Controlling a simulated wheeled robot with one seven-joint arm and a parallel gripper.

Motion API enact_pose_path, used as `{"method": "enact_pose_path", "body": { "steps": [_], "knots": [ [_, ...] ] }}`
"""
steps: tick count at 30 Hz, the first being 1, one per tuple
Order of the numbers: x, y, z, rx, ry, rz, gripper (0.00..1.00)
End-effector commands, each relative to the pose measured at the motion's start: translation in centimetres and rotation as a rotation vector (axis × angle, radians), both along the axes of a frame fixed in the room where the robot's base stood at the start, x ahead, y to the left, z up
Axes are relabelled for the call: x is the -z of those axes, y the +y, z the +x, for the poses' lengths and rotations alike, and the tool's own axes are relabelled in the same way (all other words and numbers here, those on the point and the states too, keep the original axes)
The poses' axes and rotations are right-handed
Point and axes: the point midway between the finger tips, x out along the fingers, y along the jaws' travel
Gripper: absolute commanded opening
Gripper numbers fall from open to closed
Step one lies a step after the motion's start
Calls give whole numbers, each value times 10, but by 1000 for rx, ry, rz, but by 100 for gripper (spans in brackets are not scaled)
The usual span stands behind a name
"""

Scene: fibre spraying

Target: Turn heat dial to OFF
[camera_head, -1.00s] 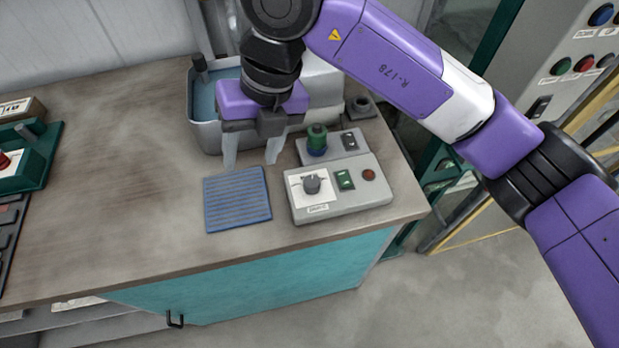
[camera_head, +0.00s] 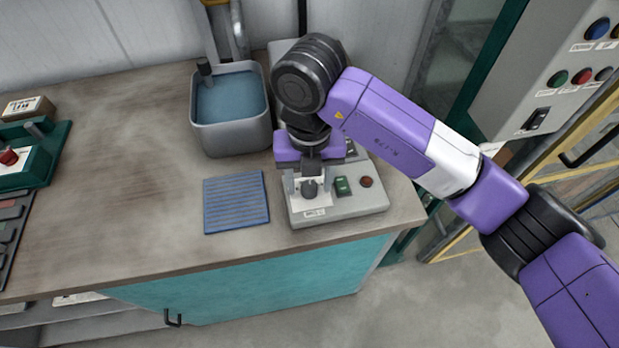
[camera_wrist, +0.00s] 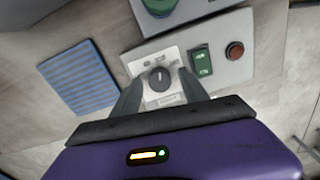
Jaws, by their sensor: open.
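The heat dial (camera_head: 309,188) is a dark round knob on a white plate at the left of a grey control box (camera_head: 352,204). In the wrist view the dial (camera_wrist: 159,77) lies between the two fingers of my gripper (camera_wrist: 160,88). The fingers are open, one on each side of the knob, with gaps showing. In the head view my gripper (camera_head: 308,184) is over the dial from behind. The knob's light pointer mark points roughly up in the wrist view. The label under the dial is too small to read.
A green rocker switch (camera_head: 342,186) and a red-brown button (camera_head: 366,182) sit right of the dial. A ridged blue mat (camera_head: 236,203) lies left of the box. A grey tub (camera_head: 231,138) of bluish liquid stands behind.

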Motion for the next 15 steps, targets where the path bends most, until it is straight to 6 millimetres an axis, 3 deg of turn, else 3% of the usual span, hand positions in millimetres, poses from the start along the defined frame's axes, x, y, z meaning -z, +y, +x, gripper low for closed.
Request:
{"method": "enact_pose_path", "body": {
  "steps": [8, 15],
  "knots": [
    [2, 0, 0, 0, 0, 0, 50],
    [1, 0, 0, 0, 0, 0, 3]
  ]
}}
